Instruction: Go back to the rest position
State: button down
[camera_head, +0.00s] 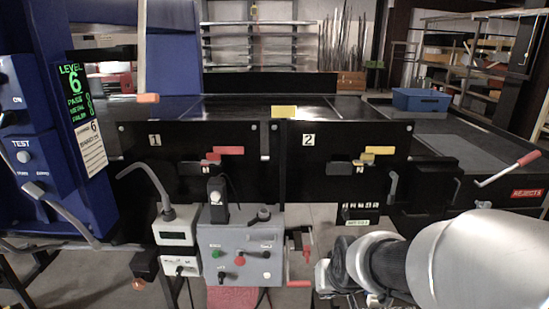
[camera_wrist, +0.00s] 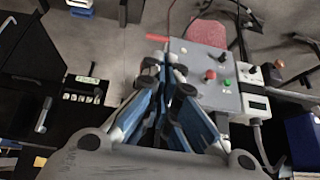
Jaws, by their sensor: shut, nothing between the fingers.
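My gripper (camera_wrist: 166,84) points down the middle of the wrist view, its blue-sided fingers drawn together with nothing between them. In the head view my arm comes in from the lower right, and my gripper (camera_head: 324,278) is at its left end, partly hidden by the wrist. It is just right of the grey control box (camera_head: 240,238) and its red-handled crank (camera_head: 300,283). The control box also shows in the wrist view (camera_wrist: 222,98), beyond and right of the fingers. I cannot tell the exact gap between the fingertips and the box.
The black conveyor (camera_head: 230,108) runs behind, with panels 1 and 2 on its front. A blue detector housing (camera_head: 30,120) stands at left. An orange block (camera_head: 148,98) and yellow block (camera_head: 284,112) lie along the conveyor.

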jog(key=s+d+r, duration=0.1)
jog(key=s+r, duration=0.3)
jog(key=s, duration=0.7)
jog(key=s+d+r+g, duration=0.1)
jog(key=s+r, duration=0.2)
jog(key=s, duration=0.8)
jog(key=shift+s+d+r+g, duration=0.15)
jog(key=shift+d+r+g, duration=0.1)
jog(key=shift+r+g, duration=0.1)
